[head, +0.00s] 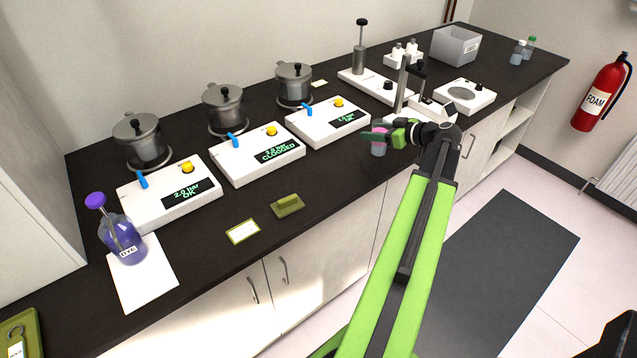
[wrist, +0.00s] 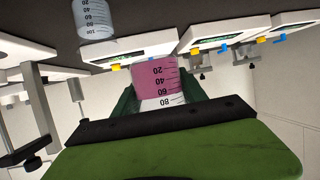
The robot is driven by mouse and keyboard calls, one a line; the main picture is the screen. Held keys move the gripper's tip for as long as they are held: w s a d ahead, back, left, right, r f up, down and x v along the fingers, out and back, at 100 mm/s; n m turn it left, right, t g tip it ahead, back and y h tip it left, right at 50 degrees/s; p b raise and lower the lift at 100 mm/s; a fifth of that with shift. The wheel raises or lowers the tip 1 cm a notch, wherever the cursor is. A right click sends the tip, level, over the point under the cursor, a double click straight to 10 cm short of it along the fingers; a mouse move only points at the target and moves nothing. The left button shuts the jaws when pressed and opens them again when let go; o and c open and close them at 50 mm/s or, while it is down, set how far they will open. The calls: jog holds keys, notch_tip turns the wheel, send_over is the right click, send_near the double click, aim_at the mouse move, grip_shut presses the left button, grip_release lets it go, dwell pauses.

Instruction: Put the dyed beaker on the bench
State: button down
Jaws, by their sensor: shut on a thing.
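The dyed beaker (head: 378,149), with pink liquid, is at my gripper (head: 385,136) near the bench's front edge. In the wrist view, which looks upside down, the dyed beaker (wrist: 155,75) sits between the green fingers of my gripper (wrist: 158,98), which is shut on it. Its scale marks face the camera. The dark bench (head: 335,170) lies beneath and behind it. I cannot tell whether its base touches the bench top.
A clear beaker (wrist: 95,18) stands nearby in the wrist view. Three white pressure units (head: 170,195) with pots line the bench; the middle display reads CLOGGED. A purple DYE bottle (head: 122,240) stands left.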

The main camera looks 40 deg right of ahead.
jog(key=shift+w+a+f, duration=0.1)
jog(key=shift+a+f, duration=0.1)
jog(key=shift+f, duration=0.05)
jog(key=b, duration=0.7)
send_over(337, 170)
notch_tip(337, 170, down, 7)
jog(key=shift+d+r, duration=0.15)
jog(key=shift+r, duration=0.05)
jog(key=shift+w, duration=0.15)
notch_tip(337, 170, down, 4)
jog(key=b, duration=0.4)
jog(key=shift+f, duration=0.2)
jog(key=shift+r, duration=0.25)
jog(key=shift+f, duration=0.15)
jog(key=c, duration=0.6)
grip_release()
jog(key=shift+c, duration=0.2)
